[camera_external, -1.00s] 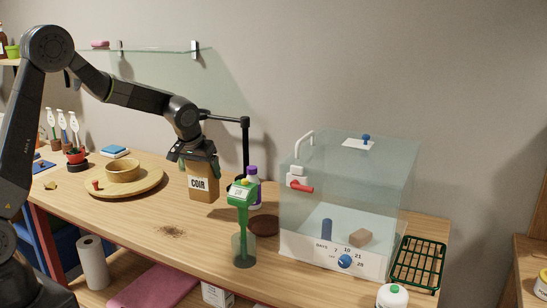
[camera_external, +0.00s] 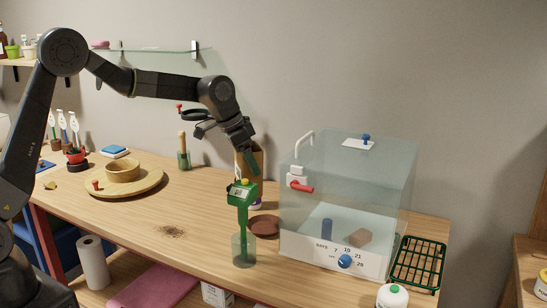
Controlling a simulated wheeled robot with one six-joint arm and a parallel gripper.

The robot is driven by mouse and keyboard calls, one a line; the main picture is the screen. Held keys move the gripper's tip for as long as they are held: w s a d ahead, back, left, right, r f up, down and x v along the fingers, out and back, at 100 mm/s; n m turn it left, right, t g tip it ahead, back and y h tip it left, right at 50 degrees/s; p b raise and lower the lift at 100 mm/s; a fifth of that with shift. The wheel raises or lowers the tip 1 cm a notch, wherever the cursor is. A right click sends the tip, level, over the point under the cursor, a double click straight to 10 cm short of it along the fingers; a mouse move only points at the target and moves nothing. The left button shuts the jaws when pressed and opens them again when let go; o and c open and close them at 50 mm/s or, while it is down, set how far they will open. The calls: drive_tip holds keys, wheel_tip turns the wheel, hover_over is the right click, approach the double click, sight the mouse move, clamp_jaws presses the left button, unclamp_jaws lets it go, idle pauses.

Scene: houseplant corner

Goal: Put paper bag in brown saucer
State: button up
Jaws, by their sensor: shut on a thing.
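The brown paper bag (camera_external: 259,164) is in my gripper (camera_external: 249,148), which is shut on it. The bag hangs above the table, partly hidden by my gripper and by the green-headed device in front. Its label is out of sight. The brown saucer (camera_external: 265,226) lies on the table below the bag and slightly to its right, just left of the clear box. The visible part of the saucer is empty.
The green-headed device (camera_external: 242,190) stands in a clear holder, close in front of the bag. A purple bottle (camera_external: 257,205) is mostly hidden behind the bag and device. The clear box (camera_external: 350,200) stands right of the saucer.

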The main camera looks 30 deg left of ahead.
sight(238, 168)
wheel_tip(238, 168, down, 10)
drive_tip(key=shift+d+r+p, duration=0.1)
drive_tip(key=shift+d+p, duration=0.05)
drive_tip(key=shift+p, duration=0.75)
drive_tip(key=shift+f+b, duration=0.6)
drive_tip(key=shift+b, duration=0.05)
drive_tip(key=o, duration=1.2)
drive_tip(key=shift+r, duration=0.1)
drive_tip(key=shift+o, duration=0.2)
drive_tip(key=shift+r+p, duration=0.55)
drive_tip(key=shift+r, duration=0.3)
drive_tip(key=b+v, duration=0.1)
drive_tip(key=v, duration=1)
drive_tip(key=shift+s+a+r+b, duration=0.15)
drive_tip(key=shift+a+b, duration=0.1)
drive_tip(key=shift+b, duration=0.15)
